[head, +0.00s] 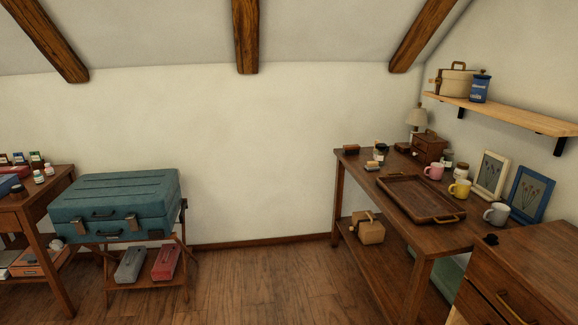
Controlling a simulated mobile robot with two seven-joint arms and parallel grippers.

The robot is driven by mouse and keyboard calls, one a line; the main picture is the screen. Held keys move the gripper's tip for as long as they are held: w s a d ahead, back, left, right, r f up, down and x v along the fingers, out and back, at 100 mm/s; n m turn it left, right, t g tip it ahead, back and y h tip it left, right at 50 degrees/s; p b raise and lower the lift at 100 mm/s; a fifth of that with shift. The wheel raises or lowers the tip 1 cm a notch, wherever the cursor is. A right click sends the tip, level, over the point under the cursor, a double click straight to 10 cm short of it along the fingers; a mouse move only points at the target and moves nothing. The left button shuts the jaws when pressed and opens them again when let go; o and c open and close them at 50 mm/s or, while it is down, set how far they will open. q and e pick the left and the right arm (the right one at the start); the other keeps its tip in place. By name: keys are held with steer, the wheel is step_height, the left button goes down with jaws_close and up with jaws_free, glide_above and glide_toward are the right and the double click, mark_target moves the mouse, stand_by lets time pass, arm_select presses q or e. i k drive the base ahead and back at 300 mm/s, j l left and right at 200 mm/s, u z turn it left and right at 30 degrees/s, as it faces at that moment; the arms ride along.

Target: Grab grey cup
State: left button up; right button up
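A grey cup (497,213) stands upright on the right-hand wooden table (441,238), near its front right end. It is in front of a blue picture frame. A yellow cup (460,188) and a pink cup (434,171) stand farther back along the same table. Neither of my grippers shows in the head view.
A wooden tray (464,217) lies left of the cups. A dresser (530,262) stands at the near right, close to the table's end. Blue suitcases (115,204) rest on a stand at left. The floor (270,275) between is clear.

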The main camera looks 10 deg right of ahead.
mark_target(499, 214)
steer(key=i+u, duration=0.35)
steer(key=i, duration=0.25)
steer(key=i+l+u, duration=0.15)
steer(key=i+u, duration=0.2)
steer(key=i, duration=0.25)
steer(key=i+u, duration=0.3)
steer(key=i, duration=0.3)
steer(key=i+u, duration=0.35)
steer(key=i, duration=0.3)
steer(key=i+z, duration=0.1)
steer(key=z, duration=0.7)
steer(key=i+j+z, duration=0.1)
steer(key=z, duration=3)
